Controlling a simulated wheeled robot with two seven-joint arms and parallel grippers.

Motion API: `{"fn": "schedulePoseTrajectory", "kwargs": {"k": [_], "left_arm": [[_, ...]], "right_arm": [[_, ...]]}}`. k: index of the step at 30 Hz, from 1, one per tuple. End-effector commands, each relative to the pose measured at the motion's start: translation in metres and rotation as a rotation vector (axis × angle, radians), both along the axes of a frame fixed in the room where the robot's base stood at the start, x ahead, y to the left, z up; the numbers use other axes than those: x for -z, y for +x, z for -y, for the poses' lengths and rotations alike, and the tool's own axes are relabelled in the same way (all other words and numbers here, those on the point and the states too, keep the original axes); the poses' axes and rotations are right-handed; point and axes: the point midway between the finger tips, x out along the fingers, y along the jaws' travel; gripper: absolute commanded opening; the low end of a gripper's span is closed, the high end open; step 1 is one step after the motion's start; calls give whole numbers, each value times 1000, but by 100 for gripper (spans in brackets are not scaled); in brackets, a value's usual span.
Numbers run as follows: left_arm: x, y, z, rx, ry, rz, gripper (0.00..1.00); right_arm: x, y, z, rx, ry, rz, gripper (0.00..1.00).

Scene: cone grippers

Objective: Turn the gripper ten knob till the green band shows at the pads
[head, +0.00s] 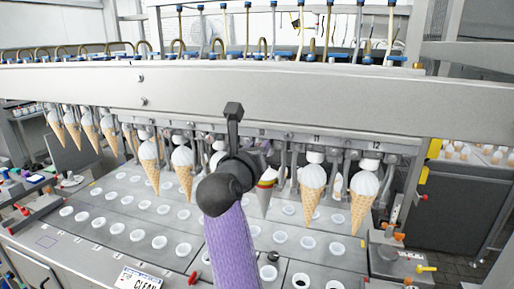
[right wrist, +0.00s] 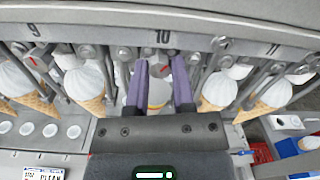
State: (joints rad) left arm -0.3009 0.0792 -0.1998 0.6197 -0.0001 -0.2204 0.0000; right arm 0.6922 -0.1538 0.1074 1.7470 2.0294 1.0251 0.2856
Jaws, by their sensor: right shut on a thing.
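My right gripper (right wrist: 161,66) has its two purple fingers shut on the gripper ten knob (right wrist: 160,64), just under the number 10 on the rail. In the head view my right arm and dark wrist cover the knob and the gripper's fingertips. A grey cone with red and yellow bands (head: 266,188) hangs beside my wrist in the head view. In the right wrist view part of the banded cone (right wrist: 157,95) shows between my fingers, with an orange-yellow stripe. I cannot make out a green band or where the pads meet it. My left gripper is out of view.
Ice cream cones hang on both sides, such as one under 11 (head: 312,190) and one under 12 (head: 363,200). Other red-marked knobs (right wrist: 34,61) line the rail. A grey plate with white-rimmed holes (head: 110,220) lies below. The heavy rail (head: 300,100) runs above.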

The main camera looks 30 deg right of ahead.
Motion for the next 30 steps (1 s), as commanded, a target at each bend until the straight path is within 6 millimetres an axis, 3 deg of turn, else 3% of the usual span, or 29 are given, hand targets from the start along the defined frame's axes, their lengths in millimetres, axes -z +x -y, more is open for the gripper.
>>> {"fn": "schedulePoseTrajectory", "kwargs": {"k": [7, 15, 26, 27, 30], "left_arm": [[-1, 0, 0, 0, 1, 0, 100], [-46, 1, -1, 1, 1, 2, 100], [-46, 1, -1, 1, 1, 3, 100], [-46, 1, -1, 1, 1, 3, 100], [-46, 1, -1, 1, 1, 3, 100]], "right_arm": [[0, 0, 0, -1, -3, -4, 0], [-6, 0, 0, -1, -173, -208, 0], [0, 0, 0, 0, -207, -241, 0], [0, 0, 0, 0, -206, -240, 39], [0, 0, 0, 0, -206, -240, 60]]}}
